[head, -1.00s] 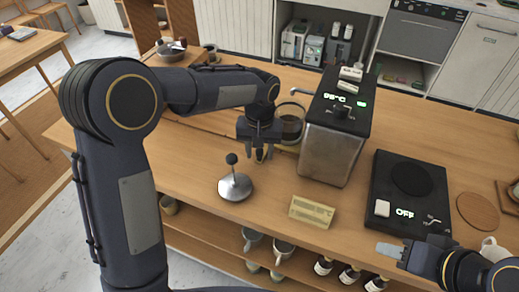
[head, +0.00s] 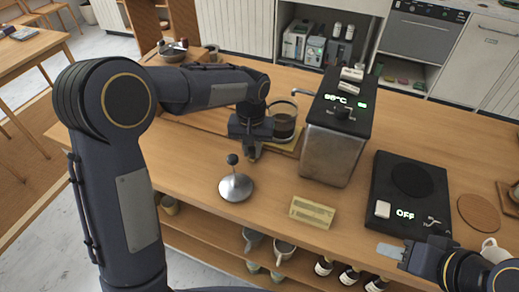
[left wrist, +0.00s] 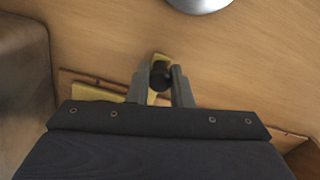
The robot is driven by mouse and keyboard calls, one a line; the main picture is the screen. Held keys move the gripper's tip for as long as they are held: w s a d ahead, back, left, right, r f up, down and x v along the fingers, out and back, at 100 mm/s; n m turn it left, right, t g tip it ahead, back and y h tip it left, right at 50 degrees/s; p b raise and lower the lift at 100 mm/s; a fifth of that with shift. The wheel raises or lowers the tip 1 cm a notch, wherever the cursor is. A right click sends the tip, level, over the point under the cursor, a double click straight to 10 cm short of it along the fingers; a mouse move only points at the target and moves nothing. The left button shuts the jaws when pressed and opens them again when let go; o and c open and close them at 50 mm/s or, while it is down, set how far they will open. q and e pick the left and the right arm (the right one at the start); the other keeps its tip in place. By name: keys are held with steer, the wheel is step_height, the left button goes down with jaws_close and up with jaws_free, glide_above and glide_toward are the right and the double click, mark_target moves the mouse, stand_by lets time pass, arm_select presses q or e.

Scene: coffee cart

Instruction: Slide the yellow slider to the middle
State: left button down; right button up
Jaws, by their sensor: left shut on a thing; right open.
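My left gripper (head: 252,153) points down at the counter, left of the metal machine. In the left wrist view its fingers (left wrist: 160,92) are shut on a dark knob (left wrist: 160,76). The knob stands on a small yellow piece, the yellow slider (left wrist: 160,58), which shows just beyond the fingertips. In the head view the gripper hides most of the slider. A dark groove (left wrist: 78,73) runs in the wood beside it. My right gripper (head: 388,251) is open and empty at the front edge of the counter, in front of the black scale.
A glass carafe (head: 283,124) stands behind my left gripper by a yellowish plate (head: 291,147). The metal machine (head: 331,150) is to the right. A tamper (head: 236,186) stands in front, with a tan card (head: 312,212) and black scale (head: 408,185) further right.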

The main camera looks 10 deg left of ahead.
arm_select(q)
steer(key=w+a, duration=0.1)
steer(key=a, duration=0.4)
steer(key=w+a+p, duration=0.1)
steer(key=a, duration=0.4)
steer(key=w+a, duration=0.1)
steer(key=a, duration=0.4)
steer(key=shift+a+p, duration=0.15)
steer(key=shift+p, duration=0.2)
steer(key=c, duration=1.3)
jaws_free()
steer(key=shift+r, duration=0.1)
step_height(320, 180, up, 8)
